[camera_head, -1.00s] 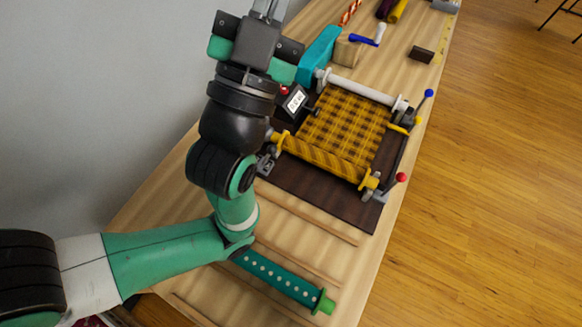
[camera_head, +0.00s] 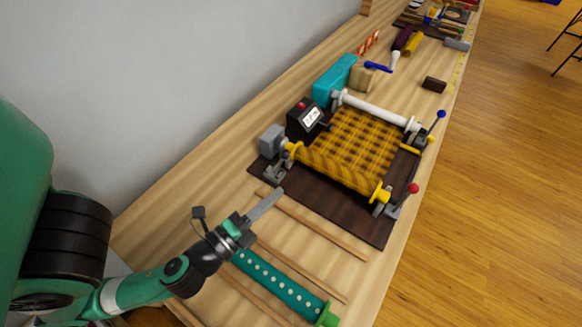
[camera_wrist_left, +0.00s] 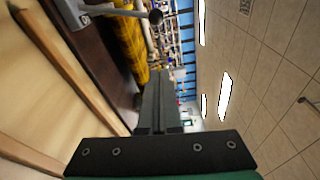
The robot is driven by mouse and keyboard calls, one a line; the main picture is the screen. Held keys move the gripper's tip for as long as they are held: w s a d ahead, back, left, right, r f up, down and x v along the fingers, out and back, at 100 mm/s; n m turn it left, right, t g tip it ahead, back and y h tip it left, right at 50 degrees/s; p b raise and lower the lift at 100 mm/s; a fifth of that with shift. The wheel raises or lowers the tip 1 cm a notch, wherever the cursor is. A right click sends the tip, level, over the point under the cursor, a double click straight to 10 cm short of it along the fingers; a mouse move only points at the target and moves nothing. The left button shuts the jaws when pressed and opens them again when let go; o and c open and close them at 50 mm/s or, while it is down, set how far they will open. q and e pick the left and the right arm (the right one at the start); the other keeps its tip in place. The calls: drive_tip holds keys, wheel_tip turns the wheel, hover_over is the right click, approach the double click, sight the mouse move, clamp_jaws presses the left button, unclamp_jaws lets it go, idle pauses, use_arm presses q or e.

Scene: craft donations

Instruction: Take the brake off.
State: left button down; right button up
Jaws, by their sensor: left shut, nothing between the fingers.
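A small loom (camera_head: 262,168) with yellow plaid cloth (camera_head: 355,145) stands on a dark board on the bench. A lever with a red knob (camera_head: 413,188) is at its near right corner. A lever with a blue knob (camera_head: 441,114) is at its far right corner. Which part is the brake, I cannot tell. My left gripper (camera_head: 280,192) is shut and empty, just off the board's near left edge. In the left wrist view its fingers (camera_wrist_left: 158,85) point toward the cloth roll, and a grey rod with a dark ball (camera_wrist_left: 155,17) shows at the top.
A black box with a white display (camera_head: 312,117) and a grey block (camera_head: 271,140) stand at the loom's left. Wooden strips and a green dotted bar (camera_head: 280,285) lie on the near bench. A teal case (camera_head: 334,80) and tools lie beyond. A wall borders the left.

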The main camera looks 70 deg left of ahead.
sight(279, 163)
idle(0.3)
use_arm(q)
drive_tip(key=p+x, duration=0.3)
drive_tip(key=x, duration=0.8)
drive_tip(key=s+p, duration=0.1)
drive_tip(key=p, duration=0.3)
drive_tip(key=s+a+p, duration=0.1)
drive_tip(key=p, duration=0.3)
drive_tip(key=s+a+p, duration=0.1)
drive_tip(key=p, duration=0.3)
drive_tip(key=shift+s+r+p, duration=0.15)
drive_tip(key=shift+s+p, duration=0.2)
drive_tip(key=shift+r, duration=0.1)
